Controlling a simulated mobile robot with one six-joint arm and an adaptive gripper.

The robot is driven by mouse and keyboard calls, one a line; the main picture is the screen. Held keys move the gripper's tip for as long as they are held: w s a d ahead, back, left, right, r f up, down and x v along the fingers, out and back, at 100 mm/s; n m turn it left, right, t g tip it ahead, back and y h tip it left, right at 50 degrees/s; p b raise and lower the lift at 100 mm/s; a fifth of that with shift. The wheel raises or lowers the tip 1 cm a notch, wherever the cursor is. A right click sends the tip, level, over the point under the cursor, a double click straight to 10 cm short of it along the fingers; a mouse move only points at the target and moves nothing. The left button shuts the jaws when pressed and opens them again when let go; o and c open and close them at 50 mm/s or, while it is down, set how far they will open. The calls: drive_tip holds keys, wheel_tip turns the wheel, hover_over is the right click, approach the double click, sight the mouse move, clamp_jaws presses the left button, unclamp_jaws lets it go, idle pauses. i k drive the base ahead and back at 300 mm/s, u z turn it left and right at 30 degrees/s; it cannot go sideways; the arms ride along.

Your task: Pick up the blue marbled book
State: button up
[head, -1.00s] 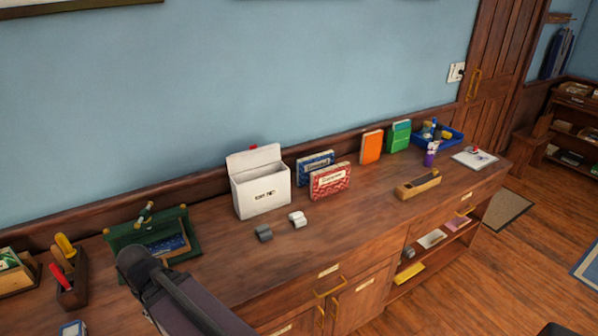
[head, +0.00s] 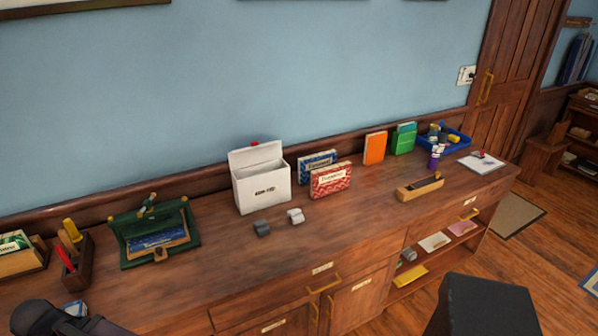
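The blue marbled book (head: 319,160) stands upright on the wooden counter (head: 370,212), near the wall. It has a pale label on its front. A red marbled book (head: 331,181) stands just in front of it and hides its lower right part. A white lidded box (head: 262,189) stands to its left. My gripper's fingers do not show. Dark parts of my arm show only at the lower left and, it seems, the lower right edges.
Orange (head: 374,148) and green (head: 403,140) books stand to the right. A wooden tool (head: 420,187) lies nearer the counter edge. A green case (head: 155,238) is at left.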

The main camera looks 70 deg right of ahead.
sight(305, 164)
drive_tip(key=u, duration=1.2)
drive_tip(key=k, duration=2.85)
drive_tip(key=z, duration=0.25)
